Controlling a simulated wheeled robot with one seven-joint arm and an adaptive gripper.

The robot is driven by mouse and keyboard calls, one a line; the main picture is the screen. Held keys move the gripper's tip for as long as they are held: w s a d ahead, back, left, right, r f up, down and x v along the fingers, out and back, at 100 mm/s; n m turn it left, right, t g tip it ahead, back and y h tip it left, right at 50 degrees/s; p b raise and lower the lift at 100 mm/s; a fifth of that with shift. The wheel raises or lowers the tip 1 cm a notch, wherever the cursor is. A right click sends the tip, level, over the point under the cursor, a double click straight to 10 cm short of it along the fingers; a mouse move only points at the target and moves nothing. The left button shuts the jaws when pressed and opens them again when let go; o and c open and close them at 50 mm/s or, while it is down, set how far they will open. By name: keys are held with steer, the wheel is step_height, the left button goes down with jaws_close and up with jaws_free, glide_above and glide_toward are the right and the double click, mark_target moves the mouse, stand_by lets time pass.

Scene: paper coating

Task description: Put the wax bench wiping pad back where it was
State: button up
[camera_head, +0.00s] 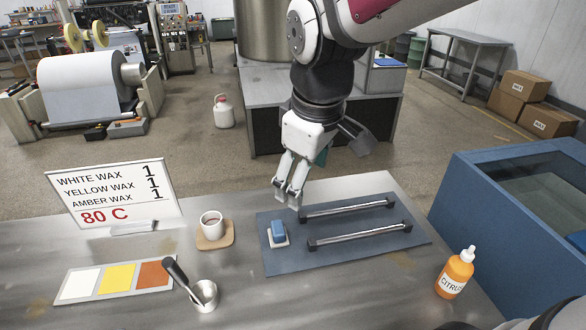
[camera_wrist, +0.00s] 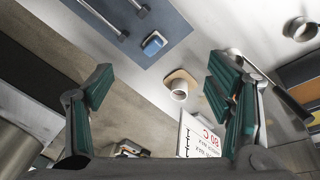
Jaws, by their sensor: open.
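The wiping pad, which appears as a small blue block (camera_head: 278,229), rests on a small white base (camera_head: 280,243) at the left end of the dark blue mat (camera_head: 350,254). The blue block (camera_wrist: 154,43) also shows in the wrist view, on the blue mat (camera_wrist: 178,27). My gripper (camera_head: 290,196) is open and empty, above the far left edge of the mat, apart from the pad. In the wrist view its two green-padded fingers (camera_wrist: 160,88) are spread wide, with the pad beyond them.
Two bar handles (camera_head: 358,233) lie on the mat. A white cup (camera_head: 211,223) stands on a wooden coaster left of it. A sign (camera_head: 115,196), color swatches (camera_head: 116,280), a metal pot (camera_head: 204,295) and an orange citrus bottle (camera_head: 455,273) are also on the table. A blue tank (camera_head: 500,215) stands right.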

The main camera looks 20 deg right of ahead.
steer(key=s+r+m+t, duration=0.2)
steer(key=s+m, duration=0.4)
steer(key=s, duration=0.5)
steer(key=shift+s+r+y, duration=0.2)
steer(key=shift+y, duration=0.1)
steer(key=shift+a, duration=0.1)
stand_by(0.6)
